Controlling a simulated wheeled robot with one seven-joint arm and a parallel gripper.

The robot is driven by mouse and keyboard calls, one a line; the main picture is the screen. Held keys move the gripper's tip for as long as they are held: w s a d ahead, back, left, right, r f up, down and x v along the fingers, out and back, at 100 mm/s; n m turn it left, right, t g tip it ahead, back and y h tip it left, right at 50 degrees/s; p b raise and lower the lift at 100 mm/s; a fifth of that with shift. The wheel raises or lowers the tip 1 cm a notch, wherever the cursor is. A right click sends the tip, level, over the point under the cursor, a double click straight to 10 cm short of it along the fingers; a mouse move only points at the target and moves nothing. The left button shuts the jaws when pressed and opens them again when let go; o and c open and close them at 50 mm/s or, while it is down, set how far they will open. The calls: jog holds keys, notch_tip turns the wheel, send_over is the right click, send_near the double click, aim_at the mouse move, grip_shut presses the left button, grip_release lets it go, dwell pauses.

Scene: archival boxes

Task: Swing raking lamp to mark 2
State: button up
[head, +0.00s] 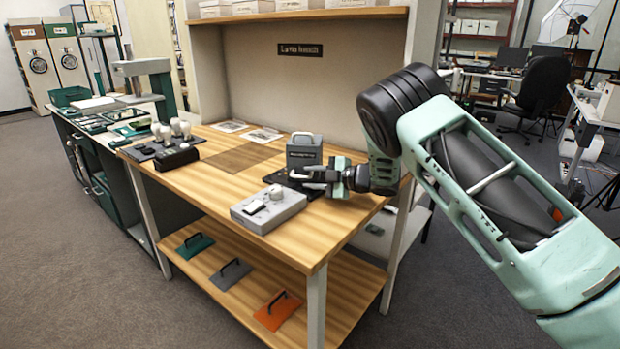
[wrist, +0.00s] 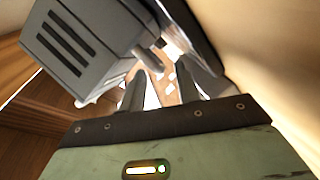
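A grey box-shaped unit with a pale handle on top (head: 304,152) stands on a dark plate at the right end of the wooden bench. Its label is too small to read; I take it to be the raking lamp, but cannot be sure. My gripper (head: 308,179) is low in front of it, pointing left. In the wrist view a grey slotted housing (wrist: 75,45) fills the upper left, close to my gripper (wrist: 160,82). The two fingers stand apart, with bright, unclear shapes beyond the gap. I cannot tell whether a finger touches the lamp. No mark numbers are legible.
A grey control box with a knob (head: 268,209) sits at the bench's front edge. A black holder with white-topped items (head: 174,154) stands at the left end. The bench back panel (head: 300,85) rises behind. The bench middle is mostly clear.

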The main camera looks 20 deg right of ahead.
aim_at(298, 177)
jog(key=shift+w+a+f, duration=0.1)
jog(key=shift+w+a, duration=0.25)
jog(key=shift+a, duration=0.05)
grip_shut()
jog(key=shift+a+m+t+h+b, duration=0.3)
jog(key=shift+a+m+t+h, duration=0.3)
jog(key=shift+a, duration=0.05)
jog(key=shift+w+a+f+m+t+h+b, duration=0.1)
jog(key=shift+w+a+m+t+h+b, duration=0.2)
jog(key=shift+a+m+t+h+b, duration=0.5)
jog(key=shift+d+p, duration=0.25)
jog(key=shift+p, duration=0.05)
grip_release()
